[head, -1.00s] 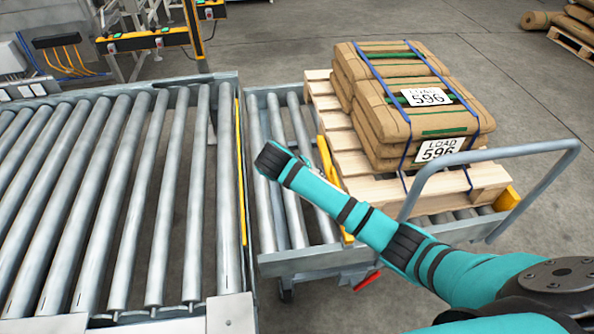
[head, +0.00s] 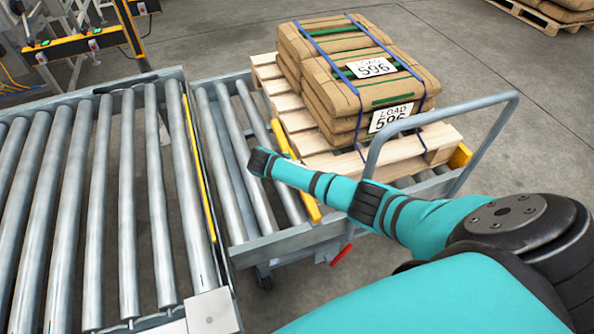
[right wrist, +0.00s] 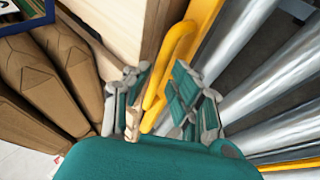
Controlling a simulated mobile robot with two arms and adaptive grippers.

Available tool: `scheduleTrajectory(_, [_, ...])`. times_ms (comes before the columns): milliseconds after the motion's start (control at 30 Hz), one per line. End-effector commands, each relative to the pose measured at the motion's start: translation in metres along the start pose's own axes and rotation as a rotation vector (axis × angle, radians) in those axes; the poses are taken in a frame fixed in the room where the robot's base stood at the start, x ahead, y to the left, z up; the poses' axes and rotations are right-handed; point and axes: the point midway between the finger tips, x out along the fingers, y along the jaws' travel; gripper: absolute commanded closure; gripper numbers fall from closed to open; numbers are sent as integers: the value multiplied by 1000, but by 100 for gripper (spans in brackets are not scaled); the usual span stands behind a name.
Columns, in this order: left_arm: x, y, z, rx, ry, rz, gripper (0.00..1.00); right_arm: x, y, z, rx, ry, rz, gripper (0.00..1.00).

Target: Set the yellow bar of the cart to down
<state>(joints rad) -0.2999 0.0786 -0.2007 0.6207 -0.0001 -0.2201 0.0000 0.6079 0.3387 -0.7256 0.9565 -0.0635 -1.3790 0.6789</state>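The cart (head: 291,240) stands against the roller conveyor with a loaded pallet on it. Its yellow bar (head: 312,205) runs along the pallet's left side, partly hidden by my right arm. The right wrist view shows the yellow bar (right wrist: 176,55) standing up beside the wooden pallet, with a curved yellow handle. My right gripper (right wrist: 158,97) is open, with its fingers on either side of the yellow handle; contact is unclear. In the head view the fingers cannot be made out beyond the arm's black end. My left gripper is not in view.
Brown sacks labelled 596 (head: 345,85) are strapped on the pallet (head: 440,140). The cart's grey push handle (head: 503,110) rises near my right arm. A red pedal (head: 341,255) sits low on the cart. The conveyor (head: 100,200) fills the left; floor is open at upper right.

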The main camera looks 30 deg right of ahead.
Motion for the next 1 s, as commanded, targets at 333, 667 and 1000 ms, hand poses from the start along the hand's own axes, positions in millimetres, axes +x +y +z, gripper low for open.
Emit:
scheduleTrajectory(333, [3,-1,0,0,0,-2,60,13,-1,0,0,0,-2,78])
scheduleTrajectory(667, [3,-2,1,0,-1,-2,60,13,-1,0,0,0,-2,100])
scheduleTrajectory(1000, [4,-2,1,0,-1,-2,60,13,-1,0,-1,-1,-2,100])
